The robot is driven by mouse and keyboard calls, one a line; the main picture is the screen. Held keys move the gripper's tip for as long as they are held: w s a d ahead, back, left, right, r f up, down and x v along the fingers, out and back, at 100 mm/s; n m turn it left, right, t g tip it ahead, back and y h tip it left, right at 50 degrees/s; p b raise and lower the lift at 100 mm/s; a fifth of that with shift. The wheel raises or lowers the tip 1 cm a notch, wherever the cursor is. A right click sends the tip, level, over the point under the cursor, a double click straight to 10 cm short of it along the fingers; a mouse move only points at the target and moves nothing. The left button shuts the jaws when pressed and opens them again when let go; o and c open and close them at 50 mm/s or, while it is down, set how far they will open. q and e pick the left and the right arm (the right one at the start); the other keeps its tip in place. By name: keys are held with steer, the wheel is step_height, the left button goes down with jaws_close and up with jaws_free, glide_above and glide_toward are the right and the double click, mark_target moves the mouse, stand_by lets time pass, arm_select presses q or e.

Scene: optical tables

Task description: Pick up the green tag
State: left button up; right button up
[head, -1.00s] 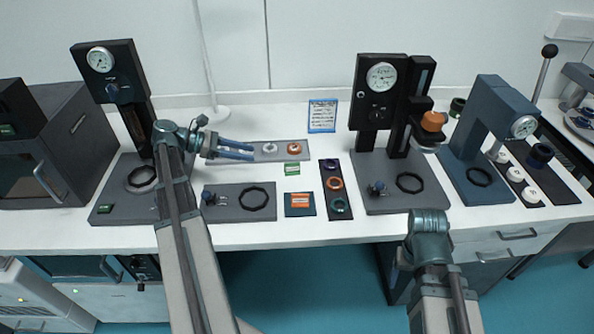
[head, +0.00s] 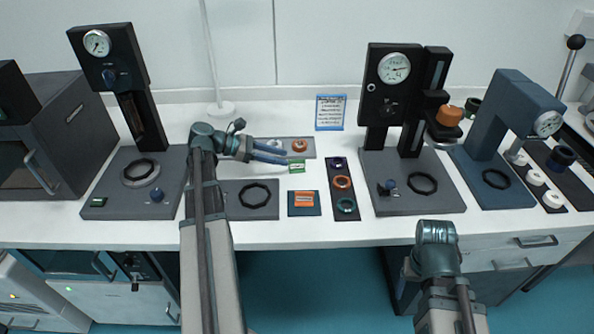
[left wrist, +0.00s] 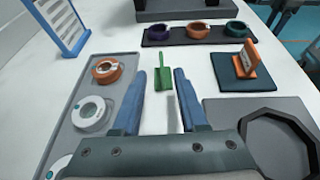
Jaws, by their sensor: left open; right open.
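The green tag (head: 299,180) stands on the white table in the head view, just right of my left gripper's tips. In the left wrist view the tag (left wrist: 163,78) is upright, seen nearly edge-on, with a wider foot. My left gripper (head: 286,155) is open and reaches to the right, low over the table. In the left wrist view its two blue fingers (left wrist: 161,76) lie on either side of the tag, which is at or just beyond the tips; contact cannot be seen. Only my right arm shows at the lower right; its fingers are hidden.
A grey tray (head: 310,148) with white and orange rings lies behind the fingers. An orange tag (head: 304,199) stands on a dark blue pad in front. A dark strip (head: 342,168) with several rings lies right. A blue-framed sign (head: 330,112) stands behind.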

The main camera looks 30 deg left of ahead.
mark_target(297, 160)
arm_select(q)
steer(key=shift+b+x, duration=0.8)
steer(key=shift+x, duration=1.8)
steer(key=shift+w+d, duration=0.15)
steer(key=shift+d, duration=0.2)
jaws_close()
